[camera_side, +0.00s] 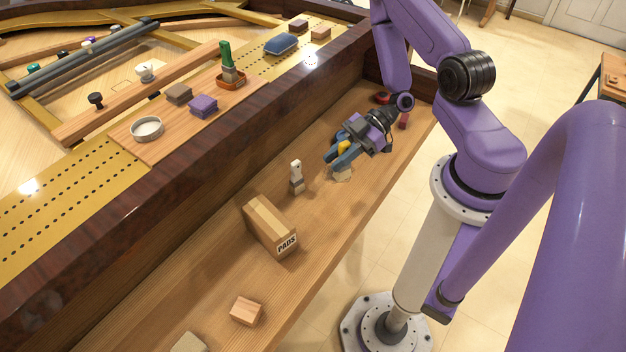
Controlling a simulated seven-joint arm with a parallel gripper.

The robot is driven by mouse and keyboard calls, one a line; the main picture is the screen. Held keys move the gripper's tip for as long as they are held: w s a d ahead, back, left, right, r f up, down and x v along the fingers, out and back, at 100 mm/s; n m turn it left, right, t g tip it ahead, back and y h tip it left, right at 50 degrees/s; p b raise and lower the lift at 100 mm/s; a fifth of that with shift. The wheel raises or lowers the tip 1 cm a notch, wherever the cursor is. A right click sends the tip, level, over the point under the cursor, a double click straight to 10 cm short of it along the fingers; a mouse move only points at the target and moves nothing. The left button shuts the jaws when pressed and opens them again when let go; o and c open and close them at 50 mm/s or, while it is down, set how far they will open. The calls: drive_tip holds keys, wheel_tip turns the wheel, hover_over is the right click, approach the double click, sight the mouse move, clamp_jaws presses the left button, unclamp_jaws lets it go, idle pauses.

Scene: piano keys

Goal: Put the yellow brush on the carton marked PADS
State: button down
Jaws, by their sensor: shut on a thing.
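The yellow brush (345,147) shows as a small patch of yellow between the blue fingers of my gripper (338,156). My gripper is shut on it, over the wooden ledge, and the fingers hide most of it. A pale piece (342,175) shows just below the fingers; I cannot tell whether it is part of the brush. The carton marked PADS (269,226) is a brown box on the ledge, left of and nearer than my gripper. Its label faces the front right, and its top is clear.
A white-handled brush (296,176) stands upright between the carton and my gripper. A wooden block (246,310) lies in front of the carton. A tall dark rim (190,168) runs behind the ledge. Red items (382,98) lie beyond my gripper.

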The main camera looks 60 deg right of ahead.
drive_tip(key=w+a+r+n+g+y, duration=0.15)
drive_tip(key=w+a+r, duration=0.25)
drive_tip(key=a, duration=0.6)
drive_tip(key=w+a+r+n+g, duration=0.3)
drive_tip(key=a, duration=0.7)
hover_over(263, 221)
drive_tip(key=shift+f, duration=3.6)
drive_tip(key=shift+f+h, duration=0.1)
drive_tip(key=shift+h, duration=0.15)
drive_tip(key=c, duration=1)
unclamp_jaws()
